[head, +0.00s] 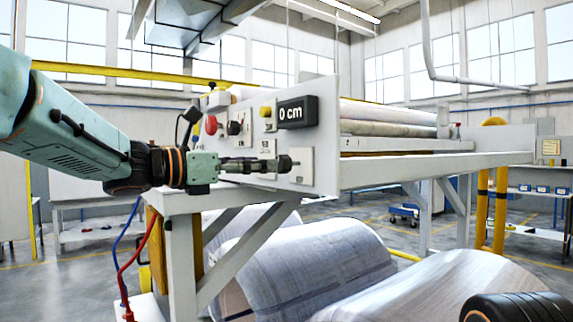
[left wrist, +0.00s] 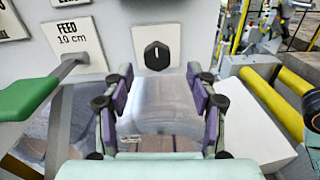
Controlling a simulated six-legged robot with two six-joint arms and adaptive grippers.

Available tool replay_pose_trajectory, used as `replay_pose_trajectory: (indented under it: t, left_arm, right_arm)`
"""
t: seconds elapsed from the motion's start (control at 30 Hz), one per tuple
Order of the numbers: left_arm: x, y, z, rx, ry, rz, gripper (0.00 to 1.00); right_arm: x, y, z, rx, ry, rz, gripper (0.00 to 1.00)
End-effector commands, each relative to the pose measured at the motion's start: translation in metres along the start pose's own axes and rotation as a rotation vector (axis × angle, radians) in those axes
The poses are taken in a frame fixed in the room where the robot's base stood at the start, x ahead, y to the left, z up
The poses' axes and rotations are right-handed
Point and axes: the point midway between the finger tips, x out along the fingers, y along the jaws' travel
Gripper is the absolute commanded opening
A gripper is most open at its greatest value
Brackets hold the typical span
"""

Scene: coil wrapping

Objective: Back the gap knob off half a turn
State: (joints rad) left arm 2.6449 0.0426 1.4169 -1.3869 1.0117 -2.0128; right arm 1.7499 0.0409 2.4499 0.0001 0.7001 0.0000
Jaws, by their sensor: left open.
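A black knob (left wrist: 157,55) with a white pointer mark, pointing straight up, sits on a white plate on the machine's panel. I take it for the gap knob; no label on its plate is readable. In the head view its plate (head: 302,168) is at the panel's lower right, and the knob is mostly hidden behind my gripper. My left gripper (head: 280,165) points at this plate. In the left wrist view the left gripper (left wrist: 159,82) is open and empty, its purple pads apart, with the knob beyond the fingertips, roughly centred between them. My right gripper is not in view.
A "FEED 10 cm" plate (left wrist: 75,42) with a green-handled lever (left wrist: 28,97) is left of the knob. Above are a "0 cm" display (head: 291,112), a red button (head: 211,124) and a yellow button (head: 265,111). Large wrapped rolls (head: 305,262) lie below the machine.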

Motion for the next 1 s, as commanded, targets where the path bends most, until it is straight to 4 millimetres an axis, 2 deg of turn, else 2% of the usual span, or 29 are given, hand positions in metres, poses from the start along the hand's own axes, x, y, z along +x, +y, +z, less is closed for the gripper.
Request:
replay_pose_trajectory:
  t: [0.27, 0.7, 1.0]
  left_arm:
    - [0.004, -0.002, -0.001, 0.125, 0.000, -0.011, 0.58]
    - [0.066, -0.003, 0.001, 0.125, 0.000, -0.008, 0.58]
    - [0.080, -0.003, 0.000, 0.122, -0.002, -0.006, 0.58]
  right_arm:
    - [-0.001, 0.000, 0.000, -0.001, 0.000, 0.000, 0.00]
    - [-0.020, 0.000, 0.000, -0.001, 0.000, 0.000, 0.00]
    - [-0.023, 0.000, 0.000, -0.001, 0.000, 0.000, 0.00]
